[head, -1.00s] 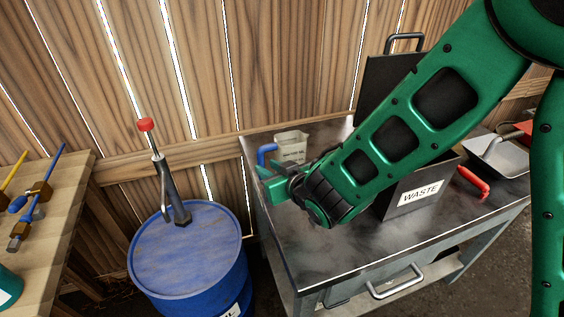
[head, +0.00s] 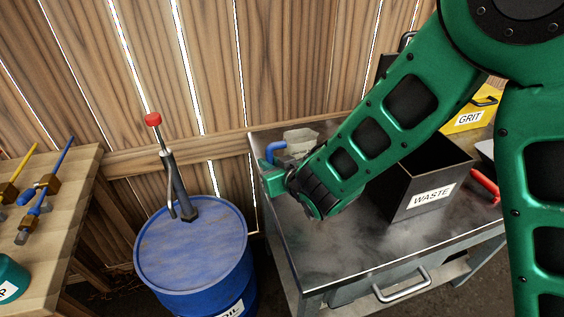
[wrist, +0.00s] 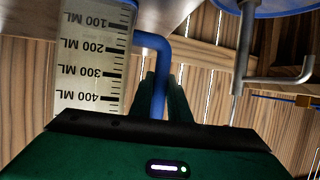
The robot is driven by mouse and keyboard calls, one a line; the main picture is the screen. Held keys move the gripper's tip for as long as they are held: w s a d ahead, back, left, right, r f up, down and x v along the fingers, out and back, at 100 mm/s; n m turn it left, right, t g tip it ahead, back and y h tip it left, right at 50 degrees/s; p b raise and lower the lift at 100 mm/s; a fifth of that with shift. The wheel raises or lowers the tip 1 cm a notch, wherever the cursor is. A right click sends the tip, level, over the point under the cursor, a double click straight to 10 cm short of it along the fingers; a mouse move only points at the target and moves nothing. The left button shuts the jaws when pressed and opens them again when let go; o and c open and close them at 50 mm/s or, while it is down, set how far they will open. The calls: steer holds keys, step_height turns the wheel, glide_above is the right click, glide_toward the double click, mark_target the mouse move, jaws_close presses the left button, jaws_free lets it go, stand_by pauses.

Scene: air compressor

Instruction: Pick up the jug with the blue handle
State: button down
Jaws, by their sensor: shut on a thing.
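The jug (head: 300,139) is a pale, translucent measuring cup with a blue handle (head: 275,149), at the back left of the metal table. My green arm hides part of it. In the wrist view the jug (wrist: 92,60) shows black millilitre marks and appears upside down, with its blue handle (wrist: 157,60) running down between my fingers. My gripper (head: 272,180) is at the handle in the head view. In the wrist view my gripper (wrist: 161,92) is shut on the blue handle. I cannot tell whether the jug still touches the table.
A black WASTE bin (head: 430,190) and a yellow GRIT box (head: 470,118) stand on the metal table (head: 330,255). A red handle (head: 485,186) lies right of the bin. A blue oil drum (head: 190,255) with a pump (head: 175,180) stands left. A wooden bench (head: 75,200) is far left.

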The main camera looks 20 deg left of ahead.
mark_target(271, 153)
steer(key=shift+r, duration=0.15)
steer(key=shift+r, duration=0.6)
step_height(271, 153, up, 2)
steer(key=shift+r, duration=0.2)
steer(key=s+d+r, duration=0.3)
steer(key=s+r, duration=0.4)
steer(key=s, duration=0.4)
steer(key=shift+s, duration=0.15)
steer(key=shift+d, duration=0.1)
